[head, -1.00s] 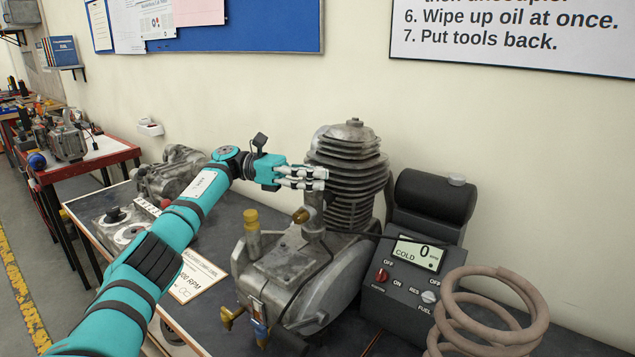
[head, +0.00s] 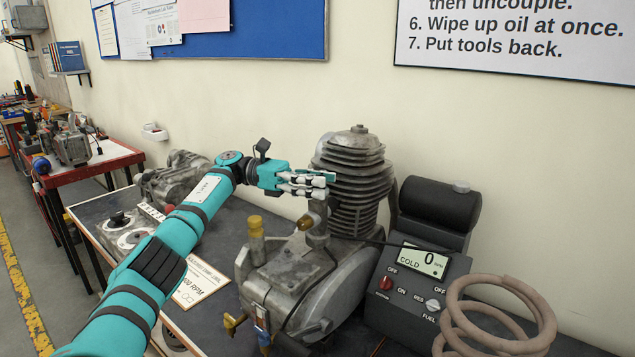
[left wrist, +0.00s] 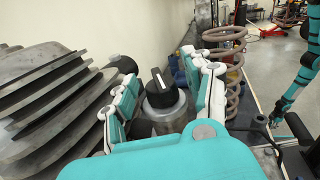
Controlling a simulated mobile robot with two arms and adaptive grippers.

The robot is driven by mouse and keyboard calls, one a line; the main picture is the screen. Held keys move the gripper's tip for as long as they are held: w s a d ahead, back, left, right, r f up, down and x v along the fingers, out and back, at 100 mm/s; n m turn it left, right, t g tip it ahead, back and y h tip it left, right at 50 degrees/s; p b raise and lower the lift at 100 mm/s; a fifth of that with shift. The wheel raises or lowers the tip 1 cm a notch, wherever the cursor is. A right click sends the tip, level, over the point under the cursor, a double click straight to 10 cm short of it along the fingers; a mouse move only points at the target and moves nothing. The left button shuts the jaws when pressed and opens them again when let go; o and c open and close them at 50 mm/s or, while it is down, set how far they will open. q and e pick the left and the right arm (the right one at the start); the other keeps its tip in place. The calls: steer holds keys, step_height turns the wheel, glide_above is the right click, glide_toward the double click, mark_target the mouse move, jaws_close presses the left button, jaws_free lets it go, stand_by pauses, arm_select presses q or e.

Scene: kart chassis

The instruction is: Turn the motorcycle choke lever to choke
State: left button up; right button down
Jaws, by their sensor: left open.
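In the left wrist view a black round knob (left wrist: 160,95) with a white pointer mark sits on top of a grey metal cylinder (left wrist: 163,122); I take it for the choke control. My left gripper (head: 323,183) is open, with its white-padded teal fingers on either side of the knob in the left wrist view (left wrist: 166,88). I cannot tell whether they touch it. In the head view the fingers hide most of the knob, above the carburetor body (head: 316,225) beside the finned engine cylinder (head: 352,180). My right gripper may be the small shape at the right of the left wrist view (left wrist: 276,116).
The engine crankcase (head: 300,285) stands on the dark bench. A card (head: 200,283) lies left. The wall is close behind.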

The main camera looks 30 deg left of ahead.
arm_select(q)
step_height(320, 180, up, 10)
stand_by(0.4)
stand_by(0.4)
